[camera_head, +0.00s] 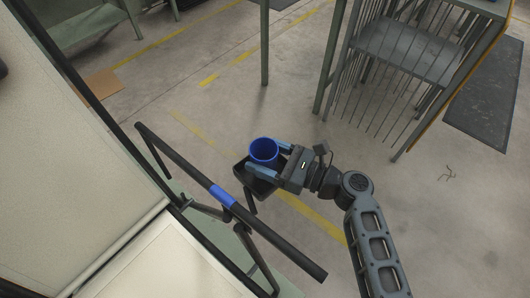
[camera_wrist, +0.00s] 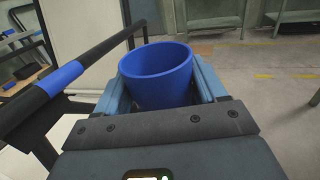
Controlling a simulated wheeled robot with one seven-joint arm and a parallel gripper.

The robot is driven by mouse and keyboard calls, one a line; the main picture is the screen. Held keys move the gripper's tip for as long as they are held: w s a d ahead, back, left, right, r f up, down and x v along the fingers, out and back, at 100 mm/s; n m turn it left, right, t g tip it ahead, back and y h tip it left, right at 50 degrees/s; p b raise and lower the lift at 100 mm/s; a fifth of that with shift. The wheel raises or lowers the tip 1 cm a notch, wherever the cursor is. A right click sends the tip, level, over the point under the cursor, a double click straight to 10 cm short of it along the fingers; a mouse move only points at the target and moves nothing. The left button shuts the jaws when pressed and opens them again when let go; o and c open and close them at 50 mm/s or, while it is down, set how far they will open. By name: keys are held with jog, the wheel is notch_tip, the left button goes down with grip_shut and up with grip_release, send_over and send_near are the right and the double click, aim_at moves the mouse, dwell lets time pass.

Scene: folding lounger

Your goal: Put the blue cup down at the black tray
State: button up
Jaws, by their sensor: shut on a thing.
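The blue cup (camera_head: 264,148) is upright and open at the top, held between the two fingers of my gripper (camera_head: 268,160). In the wrist view the cup (camera_wrist: 158,75) fills the space between the fingers of my gripper (camera_wrist: 160,85). The black tray (camera_head: 262,189) shows in the head view, beside the black rail and partly hidden under the cup and the near finger. The cup overlaps the tray in that view; I cannot tell whether its base touches it. The wrist view does not clearly show the tray.
A black rail with a blue band (camera_head: 222,195) runs along the lounger's side, just left of the cup. The pale lounger surface (camera_head: 70,130) lies left of it. A green-framed rack (camera_head: 405,50) stands at upper right. The concrete floor between is mostly clear.

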jog(key=shift+f, duration=0.35)
dwell(0.4)
jog(key=o, duration=1.1)
jog(key=shift+d, duration=0.1)
jog(key=v, duration=0.7)
jog(key=shift+s+d+b, duration=0.15)
jog(key=shift+d+b, duration=0.15)
jog(key=shift+b, duration=0.15)
